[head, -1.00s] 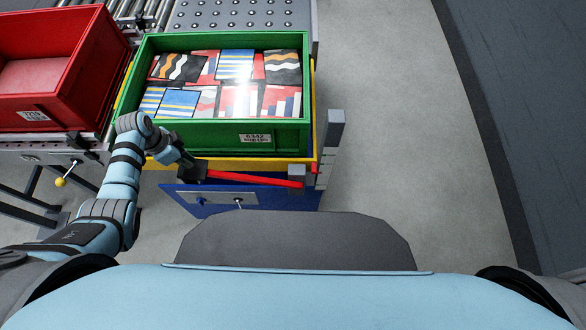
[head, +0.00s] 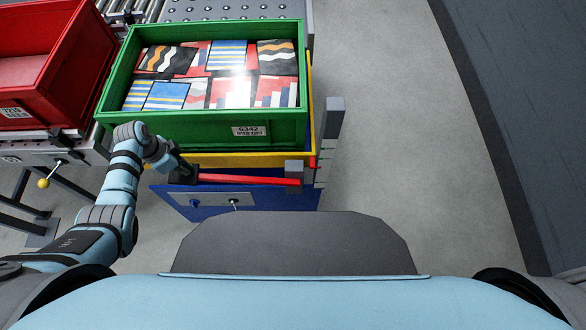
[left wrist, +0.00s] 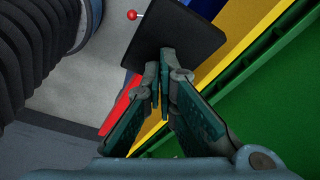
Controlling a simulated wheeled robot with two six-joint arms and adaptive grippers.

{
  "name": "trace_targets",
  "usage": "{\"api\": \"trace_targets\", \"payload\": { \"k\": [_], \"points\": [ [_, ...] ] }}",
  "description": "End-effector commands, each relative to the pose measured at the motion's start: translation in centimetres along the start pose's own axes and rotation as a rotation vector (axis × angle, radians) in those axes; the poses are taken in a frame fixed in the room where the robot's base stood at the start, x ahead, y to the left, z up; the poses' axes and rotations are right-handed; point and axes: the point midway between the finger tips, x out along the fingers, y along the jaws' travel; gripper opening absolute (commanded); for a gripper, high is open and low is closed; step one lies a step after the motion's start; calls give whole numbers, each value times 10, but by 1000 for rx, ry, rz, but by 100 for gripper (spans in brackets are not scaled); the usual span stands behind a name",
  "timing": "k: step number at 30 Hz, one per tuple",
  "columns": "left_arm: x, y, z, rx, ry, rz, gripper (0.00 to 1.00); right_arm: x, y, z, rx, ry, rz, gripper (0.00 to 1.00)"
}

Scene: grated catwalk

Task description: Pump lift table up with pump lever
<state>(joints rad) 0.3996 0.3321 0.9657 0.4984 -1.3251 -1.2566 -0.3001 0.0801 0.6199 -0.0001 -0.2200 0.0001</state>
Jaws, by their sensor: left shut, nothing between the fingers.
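The lift table has a yellow top (head: 235,160) above a blue base (head: 275,198). It carries a green crate (head: 190,128) of patterned packets. The red pump lever (head: 250,179) runs nearly level across the table's front, from a grey block at its right to a black end plate (head: 183,178) at its left. My left gripper (head: 174,164) is at this black plate. In the left wrist view my left gripper (left wrist: 160,85) is shut and empty, its tips over or against the black plate (left wrist: 180,40); contact is unclear. My right gripper is out of view.
A yellow-knobbed lever (head: 44,183) sticks out from the conveyor's front. The grey floor (head: 400,140) to the right is clear.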

Motion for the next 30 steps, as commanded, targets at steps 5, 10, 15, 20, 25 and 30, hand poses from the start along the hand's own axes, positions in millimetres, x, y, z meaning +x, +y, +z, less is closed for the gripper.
{"api": "trace_targets", "payload": {
  "k": [5,10,15,20,25,30],
  "points": [
    [39,5,5,-2,7,13,0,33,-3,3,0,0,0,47],
    [66,6,9,-3,8,14,0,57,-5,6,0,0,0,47],
    [93,6,14,-3,10,15,0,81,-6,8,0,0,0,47],
    [118,6,19,-3,10,14,0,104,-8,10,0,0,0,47],
    [144,6,25,-3,10,13,0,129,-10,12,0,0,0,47],
    [162,5,30,-4,6,10,0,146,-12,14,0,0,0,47]
  ]
}}
